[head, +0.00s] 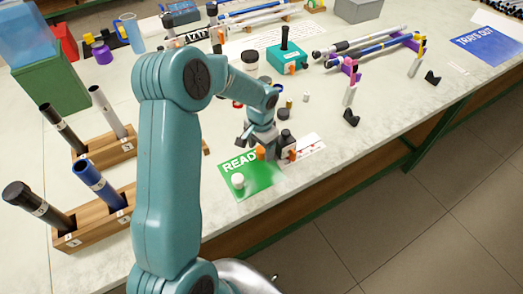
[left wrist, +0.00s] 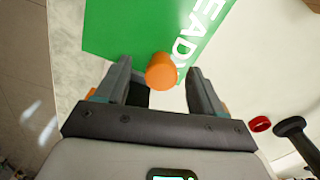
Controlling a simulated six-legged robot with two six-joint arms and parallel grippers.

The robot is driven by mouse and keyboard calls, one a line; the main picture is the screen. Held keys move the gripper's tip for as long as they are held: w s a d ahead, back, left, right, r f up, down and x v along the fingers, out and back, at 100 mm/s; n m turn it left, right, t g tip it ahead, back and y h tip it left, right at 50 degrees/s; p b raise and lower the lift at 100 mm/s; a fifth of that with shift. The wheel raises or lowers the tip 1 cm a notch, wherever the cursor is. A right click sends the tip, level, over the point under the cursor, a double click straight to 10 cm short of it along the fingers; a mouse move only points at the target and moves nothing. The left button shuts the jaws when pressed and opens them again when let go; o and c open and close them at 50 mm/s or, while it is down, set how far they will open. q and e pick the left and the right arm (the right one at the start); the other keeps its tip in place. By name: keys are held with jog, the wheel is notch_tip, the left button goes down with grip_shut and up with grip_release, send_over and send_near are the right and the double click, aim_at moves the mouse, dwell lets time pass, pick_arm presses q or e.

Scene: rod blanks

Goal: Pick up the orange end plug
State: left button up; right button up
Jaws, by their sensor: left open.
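The orange end plug (head: 260,152) stands on the green READY mat (head: 262,182), near the mat's upper edge in the head view. In the left wrist view the orange plug (left wrist: 161,70) shows near the tips of the two fingers, in the gap between them. My left gripper (head: 262,146) is open over the plug, pointing down. In the left wrist view the left gripper (left wrist: 162,84) has clear space on both sides of the plug, with no contact visible. My right gripper is not in view.
A white plug (head: 238,181) stands on the mat. A red ring (left wrist: 260,123) and a black knobbed part (left wrist: 290,127) lie right of the fingers in the wrist view. Wooden racks (head: 100,225) hold rods at left. A teal box (head: 287,60) stands farther back. The table edge is near the mat.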

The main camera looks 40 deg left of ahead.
pick_arm(q)
notch_tip(320, 180, down, 2)
jog(key=shift+w+a+f, duration=0.1)
jog(key=shift+a, duration=0.05)
jog(key=shift+c, duration=0.6)
jog(key=c, duration=1)
